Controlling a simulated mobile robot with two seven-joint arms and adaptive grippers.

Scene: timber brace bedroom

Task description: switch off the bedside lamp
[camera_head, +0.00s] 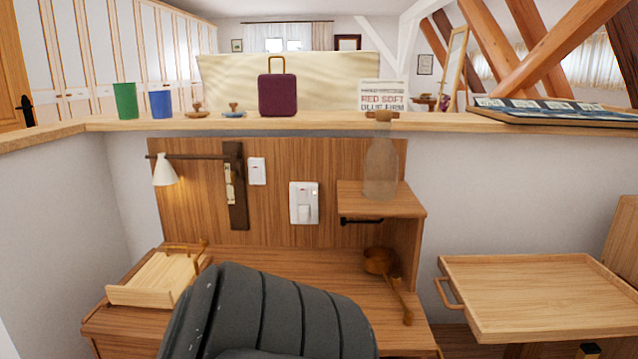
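The bedside lamp (164,170) has a small white cone shade on a dark horizontal arm, at the left of the wood wall panel. A warm glow under the shade shows it is lit. A dark upright board (235,190) with a brass-coloured plate stands beside it. To its right is a small white wall plate (257,171), and further right a larger white switch plate (303,203) with what looks like a rocker. I cannot tell which one works the lamp. Neither of my grippers is in view.
A dark grey ribbed shape (275,315) fills the lower foreground. A wooden tray (150,295) and a wooden ladle (381,262) lie on the desk. A glass bottle (381,170) stands on the small shelf. The ledge above holds cups, a maroon case (278,95) and a sign.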

